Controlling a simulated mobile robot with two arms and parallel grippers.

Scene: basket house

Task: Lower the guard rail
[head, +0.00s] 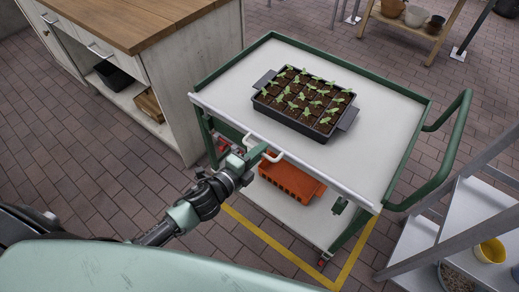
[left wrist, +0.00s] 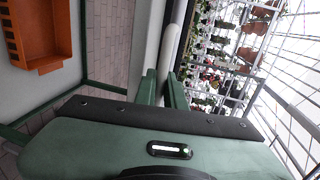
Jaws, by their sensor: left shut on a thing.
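A cart with a green frame (head: 408,150) and a pale top stands in front of me in the head view. Along its near edge runs a pale strip (head: 325,180), which looks like the guard rail, with a white loop handle (head: 281,156) on its face. How far the rail stands up is hard to tell. My left gripper (head: 258,156) is shut on the white handle. In the left wrist view my left gripper's green fingers (left wrist: 163,92) sit on either side of the white handle bar (left wrist: 173,42). My right gripper is in neither view.
A black seedling tray (head: 325,128) lies on the cart top. An orange crate (head: 292,180) sits on the lower shelf. A wooden-topped cabinet (head: 130,20) stands close on the left, metal shelving (head: 440,230) on the right. Yellow tape (head: 270,243) marks the brick floor.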

